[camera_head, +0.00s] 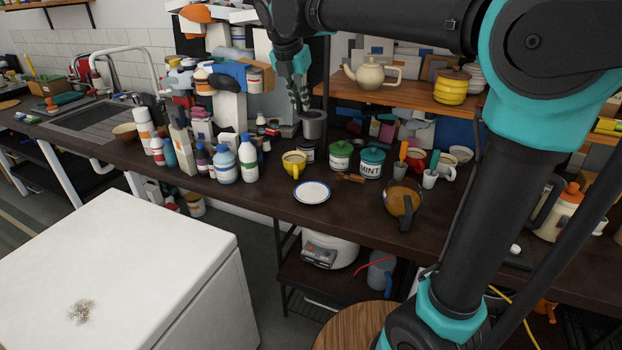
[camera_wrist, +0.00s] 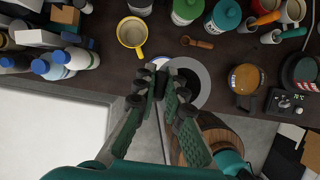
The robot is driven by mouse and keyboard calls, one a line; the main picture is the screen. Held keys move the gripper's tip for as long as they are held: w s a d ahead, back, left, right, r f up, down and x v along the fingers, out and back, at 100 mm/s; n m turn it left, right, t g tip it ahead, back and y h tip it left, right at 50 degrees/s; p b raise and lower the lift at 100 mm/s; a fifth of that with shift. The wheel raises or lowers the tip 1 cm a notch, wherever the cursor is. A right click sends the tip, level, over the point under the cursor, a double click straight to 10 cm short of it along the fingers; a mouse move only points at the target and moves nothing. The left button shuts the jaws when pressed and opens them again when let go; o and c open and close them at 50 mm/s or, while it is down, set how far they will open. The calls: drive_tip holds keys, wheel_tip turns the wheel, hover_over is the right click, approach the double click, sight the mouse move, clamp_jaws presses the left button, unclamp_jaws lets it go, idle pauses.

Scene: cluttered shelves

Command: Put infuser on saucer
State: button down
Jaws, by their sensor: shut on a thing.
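My gripper (camera_head: 301,100) is shut on the infuser (camera_head: 314,124), a grey metal cup with a wide rim. The infuser appears held in the air above the counter. In the wrist view, the infuser's grey rim (camera_wrist: 205,82) shows at the fingertips of my gripper (camera_wrist: 160,84). The saucer (camera_head: 312,192), white with a blue rim, lies flat and empty near the counter's front edge. It is below the infuser in the head view, with a clear gap between them.
A yellow mug (camera_head: 294,163) stands just behind and left of the saucer. Green (camera_head: 341,156) and teal (camera_head: 371,161) canisters, a brown wooden utensil (camera_head: 351,178) and a glass pot (camera_head: 402,200) are to the right. Several bottles stand left. Bare counter surrounds the saucer's front.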

wheel_tip(320, 180, down, 20)
drive_tip(key=shift+r, duration=0.15)
idle(0.3)
drive_tip(key=c, duration=1.6)
unclamp_jaws()
drive_tip(key=v, duration=1.2)
